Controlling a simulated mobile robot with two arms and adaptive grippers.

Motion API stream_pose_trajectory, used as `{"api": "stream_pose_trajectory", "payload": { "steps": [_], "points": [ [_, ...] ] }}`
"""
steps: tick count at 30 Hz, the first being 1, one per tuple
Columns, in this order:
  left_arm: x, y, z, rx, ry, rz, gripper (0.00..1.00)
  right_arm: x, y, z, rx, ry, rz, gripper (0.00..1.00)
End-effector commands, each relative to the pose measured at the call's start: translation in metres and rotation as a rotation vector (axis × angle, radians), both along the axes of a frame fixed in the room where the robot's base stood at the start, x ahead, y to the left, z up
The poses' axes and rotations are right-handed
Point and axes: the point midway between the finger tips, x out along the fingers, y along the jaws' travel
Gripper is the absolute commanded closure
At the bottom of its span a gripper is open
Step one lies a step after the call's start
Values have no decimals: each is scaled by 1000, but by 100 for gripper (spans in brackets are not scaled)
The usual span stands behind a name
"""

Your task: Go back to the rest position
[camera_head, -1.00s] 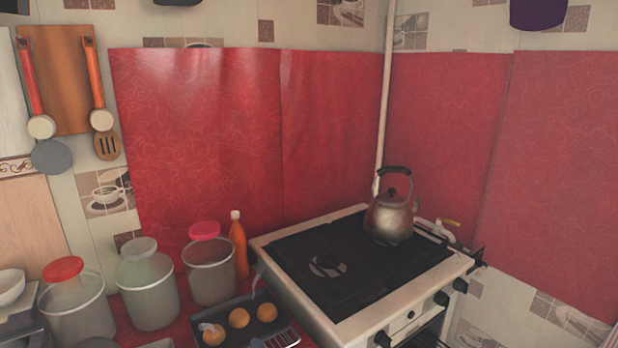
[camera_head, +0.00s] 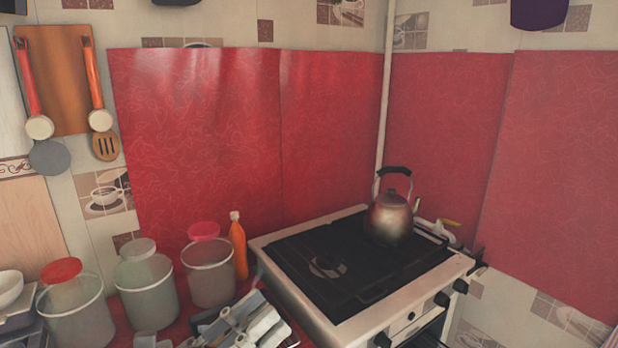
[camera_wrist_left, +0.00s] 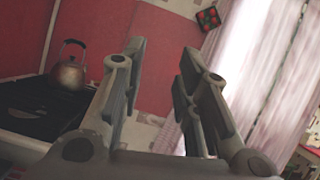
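My left gripper (camera_head: 262,317) shows at the bottom of the head view, in front of the dark tray (camera_head: 207,318) and beside the stove's front left corner. It hides most of the tray and the round orange-brown items on it. In the left wrist view the gripper's two fingers (camera_wrist_left: 163,60) stand well apart with nothing between them, so it is open and empty. My right gripper is in neither view.
The white stove (camera_head: 300,299) with a metal kettle (camera_head: 388,219) stands at the right. Lidded jars (camera_head: 147,290) and an orange bottle (camera_head: 238,247) line the counter at the left. The air above the counter is free. A curtain (camera_wrist_left: 262,65) hangs in the wrist view.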

Motion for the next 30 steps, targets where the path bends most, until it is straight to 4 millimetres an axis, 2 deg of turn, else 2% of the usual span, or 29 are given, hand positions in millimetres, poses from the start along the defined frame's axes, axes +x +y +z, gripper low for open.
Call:
{"api": "stream_pose_trajectory", "payload": {
  "steps": [3,5,7,11,14,17,18,21,24,29,30],
  "points": [
    [22,43,6,-364,241,74,70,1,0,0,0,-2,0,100],
    [33,68,-1,-545,363,114,70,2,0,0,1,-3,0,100],
    [43,97,-18,-753,506,166,70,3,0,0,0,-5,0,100],
    [53,144,-71,-1133,772,278,70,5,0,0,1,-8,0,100],
    [47,170,-127,-1417,971,385,70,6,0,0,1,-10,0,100],
    [26,185,-189,-1690,1162,516,70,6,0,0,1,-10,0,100],
    [14,187,-214,-1794,1235,576,70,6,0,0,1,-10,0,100],
    [-21,185,-266,-2018,1390,730,70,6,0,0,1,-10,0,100],
    [-59,176,-305,-2189,1513,885,70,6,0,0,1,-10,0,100],
    [-116,157,-344,-2381,1656,1125,70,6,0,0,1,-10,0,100],
    [-130,151,-350,2364,-1647,-1158,70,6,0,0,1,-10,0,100]
  ]
}}
